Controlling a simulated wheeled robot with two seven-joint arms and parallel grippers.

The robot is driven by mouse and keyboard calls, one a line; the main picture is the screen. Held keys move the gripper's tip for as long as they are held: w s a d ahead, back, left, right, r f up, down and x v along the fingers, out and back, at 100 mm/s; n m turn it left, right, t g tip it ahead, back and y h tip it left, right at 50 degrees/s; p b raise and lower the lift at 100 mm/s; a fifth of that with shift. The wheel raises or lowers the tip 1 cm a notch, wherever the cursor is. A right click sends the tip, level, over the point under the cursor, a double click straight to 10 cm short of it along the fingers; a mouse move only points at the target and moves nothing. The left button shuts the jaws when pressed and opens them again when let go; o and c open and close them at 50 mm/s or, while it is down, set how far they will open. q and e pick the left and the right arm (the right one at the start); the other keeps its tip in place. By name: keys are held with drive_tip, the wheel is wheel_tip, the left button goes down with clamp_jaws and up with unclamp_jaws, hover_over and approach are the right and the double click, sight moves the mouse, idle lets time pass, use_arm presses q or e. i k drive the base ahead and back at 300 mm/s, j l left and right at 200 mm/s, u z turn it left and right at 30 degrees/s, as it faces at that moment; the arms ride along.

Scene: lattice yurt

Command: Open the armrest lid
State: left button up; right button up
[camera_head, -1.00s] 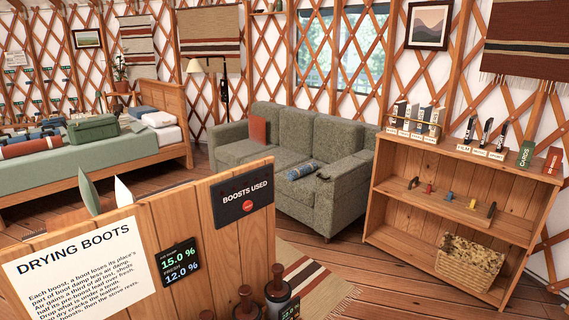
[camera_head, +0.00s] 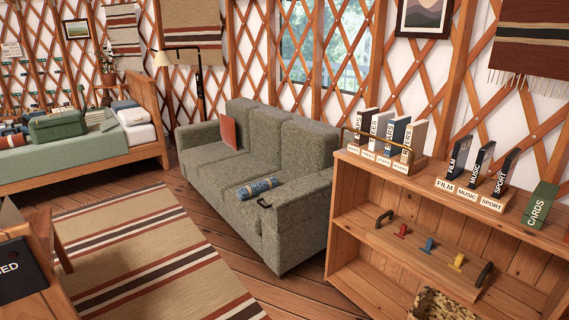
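The green-grey sofa (camera_head: 215,165) stands in the middle of the view against the lattice wall. Its right armrest (camera_head: 300,200) has a flat top that looks closed. A small dark handle (camera_head: 264,203) shows at the armrest's front end. A rolled blue patterned cloth (camera_head: 258,187) lies on the seat against the inner side of this armrest. Neither of my grippers is in view.
A wooden shelf (camera_head: 345,220) with labelled books and small coloured pieces stands close right of the sofa. A striped rug (camera_head: 150,250) lies on open floor in front. A wooden stand (camera_head: 40,300) is at lower left, a bed (camera_head: 60,165) behind.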

sight(279, 197)
drive_tip(key=i+l, duration=0.25)
drive_tip(key=i, duration=0.2)
drive_tip(key=i+l, duration=0.25)
drive_tip(key=i, duration=0.15)
drive_tip(key=i+l, duration=0.25)
drive_tip(key=i, duration=0.2)
drive_tip(key=j+u, duration=0.05)
